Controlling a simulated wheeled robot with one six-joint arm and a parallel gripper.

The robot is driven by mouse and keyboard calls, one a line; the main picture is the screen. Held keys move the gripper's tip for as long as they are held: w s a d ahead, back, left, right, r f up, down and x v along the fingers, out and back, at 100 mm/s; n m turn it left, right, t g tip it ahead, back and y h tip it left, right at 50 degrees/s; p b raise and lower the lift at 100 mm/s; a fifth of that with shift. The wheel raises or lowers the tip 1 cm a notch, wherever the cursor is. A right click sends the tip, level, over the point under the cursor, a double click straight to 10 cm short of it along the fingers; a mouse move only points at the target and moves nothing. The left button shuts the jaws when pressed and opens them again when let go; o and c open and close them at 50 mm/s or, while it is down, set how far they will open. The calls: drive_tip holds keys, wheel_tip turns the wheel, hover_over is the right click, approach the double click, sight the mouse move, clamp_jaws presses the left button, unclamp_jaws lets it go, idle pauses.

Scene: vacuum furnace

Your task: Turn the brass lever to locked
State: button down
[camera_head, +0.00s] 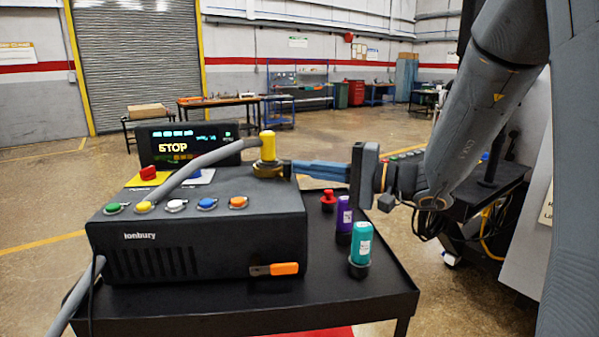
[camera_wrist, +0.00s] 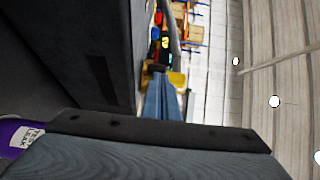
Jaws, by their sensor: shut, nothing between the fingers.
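The brass lever (camera_head: 287,169) shows as a small brass piece at the foot of a yellow plug (camera_head: 267,147) on top of the dark Ionbury box (camera_head: 235,225). My gripper (camera_head: 297,168) reaches in from the right, with its blue fingers shut and level. Its tips are at the brass piece; I cannot tell whether they touch it. In the wrist view the shut fingers (camera_wrist: 163,82) point at a yellow-brass part (camera_wrist: 178,79), partly hidden behind them. The lever's exact angle and any lock marking are not readable.
A grey hose (camera_head: 195,172) runs from the plug across the box top. Coloured buttons line its front edge, and an orange-handled part (camera_head: 284,269) is on its face. A red knob (camera_head: 328,200), purple bottle (camera_head: 344,215) and teal bottle (camera_head: 361,243) stand right. The screen (camera_head: 188,143) reads STOP.

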sight(295, 191)
drive_tip(key=shift+s+a+f+b, duration=0.1)
drive_tip(key=shift+s+a+b, duration=1)
drive_tip(key=shift+a+b, duration=0.45)
drive_tip(key=shift+d, duration=0.1)
drive_tip(key=shift+d+b, duration=0.35)
drive_tip(key=shift+d, duration=0.15)
drive_tip(key=d, duration=0.3)
drive_tip(key=shift+b, duration=0.35)
drive_tip(key=s+d+b, duration=0.2)
drive_tip(key=s+d, duration=0.4)
drive_tip(key=s, duration=0.1)
drive_tip(key=shift+s+d, duration=0.3)
drive_tip(key=shift+d, duration=0.1)
